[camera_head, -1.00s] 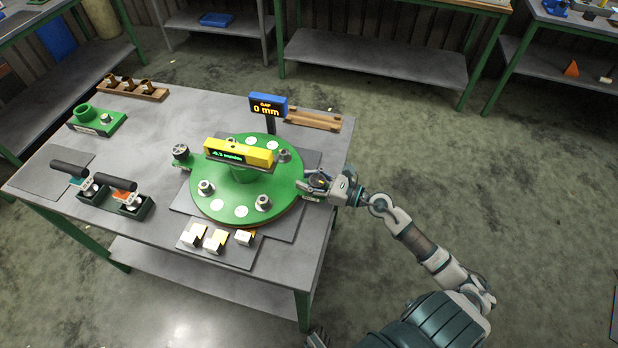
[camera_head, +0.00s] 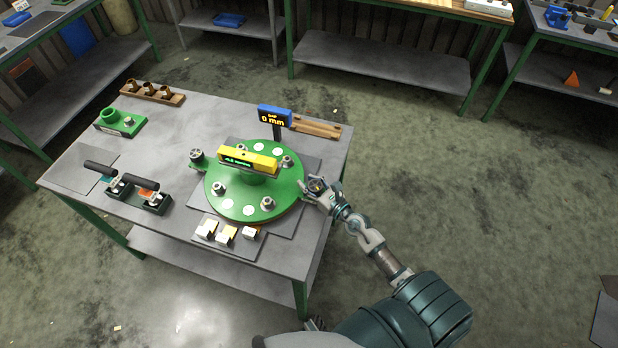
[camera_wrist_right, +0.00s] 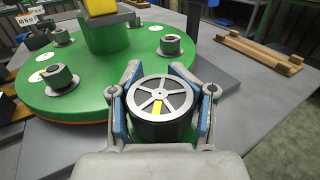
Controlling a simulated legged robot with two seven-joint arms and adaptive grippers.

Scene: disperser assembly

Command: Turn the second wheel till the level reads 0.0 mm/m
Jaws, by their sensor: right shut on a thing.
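The second wheel (camera_wrist_right: 161,101) is a dark handwheel with a spoked silver top and a yellow mark, at the right side of the green round plate (camera_head: 222,205). My right gripper (camera_head: 314,189) is shut on it, one finger on each side, as the right wrist view shows (camera_wrist_right: 160,95). The yellow level (camera_head: 262,161) lies across the middle of the plate; its green display reads about 4, the digits too small to be sure. The other wheel (camera_head: 197,155) stands at the plate's left side. My left gripper is not clearly in view.
A blue gap display (camera_head: 274,116) behind the plate reads 0 mm. White and yellow blocks (camera_head: 227,234) lie in front. Two black-handled tools (camera_head: 143,190) and a green fixture (camera_head: 120,122) are at left. A wooden rack (camera_head: 316,128) lies at the back right.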

